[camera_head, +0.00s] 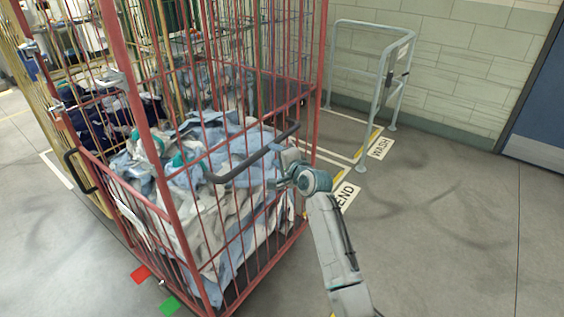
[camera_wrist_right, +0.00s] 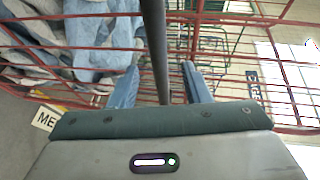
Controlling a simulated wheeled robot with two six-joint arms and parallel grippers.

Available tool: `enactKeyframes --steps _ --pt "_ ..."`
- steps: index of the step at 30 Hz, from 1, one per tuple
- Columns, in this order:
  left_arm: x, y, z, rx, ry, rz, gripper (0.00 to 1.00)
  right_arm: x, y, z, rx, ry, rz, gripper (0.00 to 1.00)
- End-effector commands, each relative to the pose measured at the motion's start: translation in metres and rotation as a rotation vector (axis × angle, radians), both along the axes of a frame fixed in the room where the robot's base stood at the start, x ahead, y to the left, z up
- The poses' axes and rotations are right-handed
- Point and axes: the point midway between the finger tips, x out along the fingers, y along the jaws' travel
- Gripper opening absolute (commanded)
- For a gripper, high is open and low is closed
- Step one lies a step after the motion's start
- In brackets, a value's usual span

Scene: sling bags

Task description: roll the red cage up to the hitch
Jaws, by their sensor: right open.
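The red cage (camera_head: 135,85) is a tall wire trolley filled with light blue and white cloth, standing at centre left. A dark handle bar (camera_head: 240,168) runs across its near side. My right gripper (camera_head: 284,172) is at the right part of this bar. In the right wrist view, its two blue-grey fingers (camera_wrist_right: 160,68) are apart, with the dark bar (camera_wrist_right: 154,35) passing between them. A gap shows on both sides of the bar. My left gripper is not in view. I cannot pick out the hitch for certain.
A grey-green tube rail (camera_head: 369,95) stands behind right, by floor labels, one reading WASH (camera_head: 380,148). A yellowish cage (camera_head: 38,95) stands close on the left, with more cages behind. Floor at right is clear.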

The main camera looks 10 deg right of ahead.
Motion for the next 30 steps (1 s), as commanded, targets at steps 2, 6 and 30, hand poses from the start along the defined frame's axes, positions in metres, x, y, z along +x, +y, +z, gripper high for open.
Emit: enactKeyframes --steps 2,6,30 --pt "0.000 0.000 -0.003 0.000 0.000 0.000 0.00 -0.012 -0.004 0.000 -0.001 0.000 -0.001 0.43" --pt "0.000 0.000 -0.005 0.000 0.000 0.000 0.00 -0.025 -0.008 0.004 -0.001 0.000 -0.001 0.43" --pt "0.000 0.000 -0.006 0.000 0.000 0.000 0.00 -0.058 -0.031 -0.157 -0.235 0.174 -0.008 0.43"
